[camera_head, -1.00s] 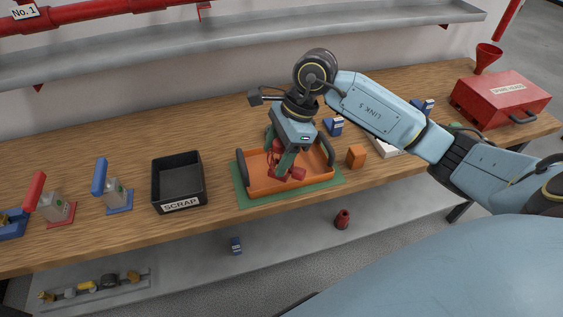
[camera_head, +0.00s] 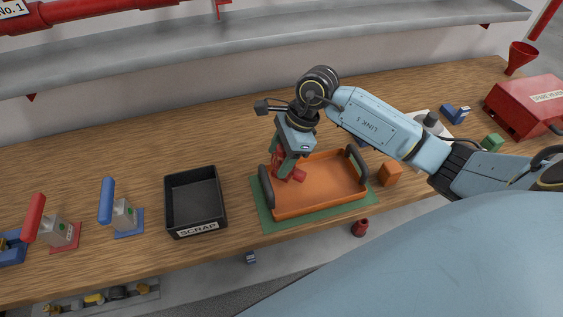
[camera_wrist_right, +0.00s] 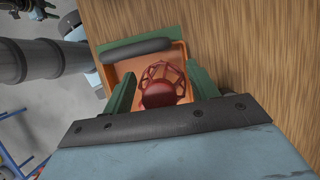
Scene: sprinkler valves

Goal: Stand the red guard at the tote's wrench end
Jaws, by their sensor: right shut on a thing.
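The orange tote (camera_head: 325,183) lies on a green mat (camera_head: 268,222) on the wooden bench, with a dark handle at each end. My right gripper (camera_head: 283,170) points down at the tote's left end in the head view. It is shut on the red guard (camera_head: 293,175), close to the left handle. In the right wrist view the guard (camera_wrist_right: 162,84) is an open cage with a solid round red part, between the green fingers of the gripper (camera_wrist_right: 162,88). I cannot tell whether the guard touches the tote floor. No wrench is discernible. My left gripper is not seen.
A black SCRAP bin (camera_head: 195,229) stands left of the tote. An orange block (camera_head: 390,174) sits just right of it. A red box (camera_head: 530,105) stands at the far right, and valves with red and blue handles (camera_head: 107,200) at the left. Bench behind the bin is clear.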

